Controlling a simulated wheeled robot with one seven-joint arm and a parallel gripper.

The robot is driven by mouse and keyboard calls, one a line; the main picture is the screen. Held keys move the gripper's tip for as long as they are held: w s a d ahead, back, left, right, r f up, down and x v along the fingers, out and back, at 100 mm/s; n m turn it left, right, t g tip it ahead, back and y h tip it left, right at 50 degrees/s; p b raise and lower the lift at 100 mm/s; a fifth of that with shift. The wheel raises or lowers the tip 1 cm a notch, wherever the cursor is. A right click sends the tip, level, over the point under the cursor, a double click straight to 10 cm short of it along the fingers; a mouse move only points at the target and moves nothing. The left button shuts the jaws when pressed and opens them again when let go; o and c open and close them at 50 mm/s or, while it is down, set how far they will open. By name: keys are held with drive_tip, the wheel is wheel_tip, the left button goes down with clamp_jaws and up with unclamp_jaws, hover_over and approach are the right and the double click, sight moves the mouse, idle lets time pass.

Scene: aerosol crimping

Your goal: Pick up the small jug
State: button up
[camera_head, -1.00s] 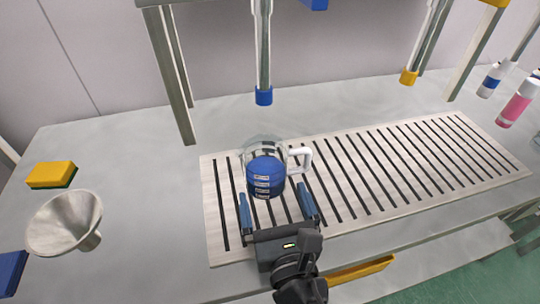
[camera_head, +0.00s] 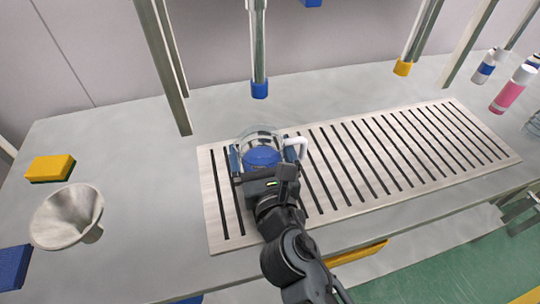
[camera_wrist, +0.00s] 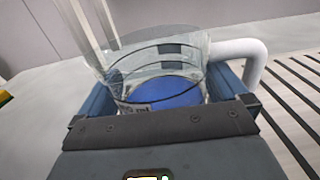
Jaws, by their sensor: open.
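The small jug (camera_head: 262,139) is clear, with blue contents and a white handle on its right side. It stands upright on the slatted board (camera_head: 395,165), toward the board's left end. My gripper (camera_head: 267,160) is open, with one blue finger on each side of the jug. The wrist view shows the jug (camera_wrist: 158,68) between the fingers, its handle outside the right finger. I cannot tell whether the fingers touch its wall. The lower part of the jug is hidden behind my gripper.
A metal funnel (camera_head: 66,216) and a yellow sponge (camera_head: 50,168) lie to the left. A blue-tipped nozzle (camera_head: 259,89) hangs behind the jug, and a yellow-tipped one (camera_head: 403,68) farther right. Bottles (camera_head: 512,90) stand at the far right. The board's right part is clear.

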drive_tip(key=shift+c, duration=0.4)
drive_tip(key=c, duration=0.9)
drive_tip(key=shift+r, duration=0.1)
